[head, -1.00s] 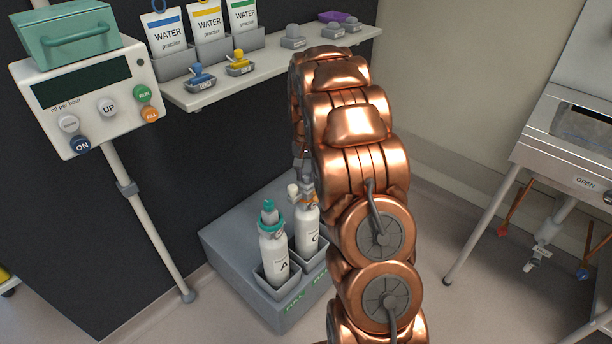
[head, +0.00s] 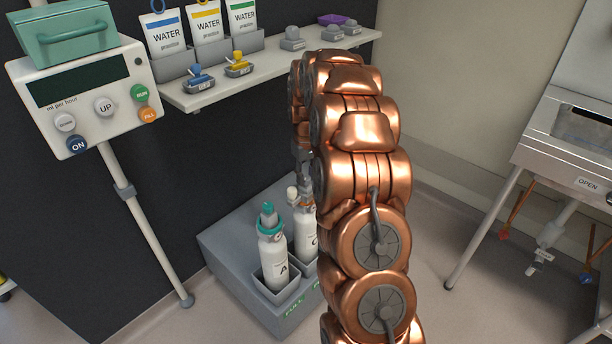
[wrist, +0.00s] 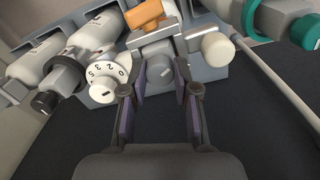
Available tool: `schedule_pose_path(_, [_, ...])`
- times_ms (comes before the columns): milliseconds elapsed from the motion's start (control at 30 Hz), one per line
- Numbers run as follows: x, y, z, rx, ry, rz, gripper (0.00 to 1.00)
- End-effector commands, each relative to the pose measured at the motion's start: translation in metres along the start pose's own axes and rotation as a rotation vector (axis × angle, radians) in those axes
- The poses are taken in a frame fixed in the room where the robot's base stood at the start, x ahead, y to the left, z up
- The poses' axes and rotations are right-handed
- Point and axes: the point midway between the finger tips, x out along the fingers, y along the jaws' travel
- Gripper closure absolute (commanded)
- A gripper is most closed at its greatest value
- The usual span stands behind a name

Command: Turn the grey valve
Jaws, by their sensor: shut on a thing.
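In the wrist view my gripper (wrist: 161,72) is shut on a small grey valve (wrist: 160,70), with one dark finger on either side of it. The valve sits on a grey fitting with an orange band (wrist: 145,14) above it. A white numbered dial (wrist: 106,82) is to the left and a white round knob (wrist: 216,49) to the right. In the head view this fitting is at the top of the white bottle C (head: 305,232), partly hidden behind my copper arm. The fingertips are not clear in that view.
White bottle A (head: 272,252) with a teal collar stands left of bottle C in the grey stand (head: 222,250). A pump on a pole (head: 82,98) is at left. A shelf (head: 270,78) holds water bags and small valves. A metal unit (head: 570,140) stands at right.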

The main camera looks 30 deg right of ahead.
Motion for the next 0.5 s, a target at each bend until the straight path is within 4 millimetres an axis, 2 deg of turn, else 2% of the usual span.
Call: schedule_pose_path(500, [-0.0003,0.0001,-0.0001,-0.031,0.001,0.000,1.00])
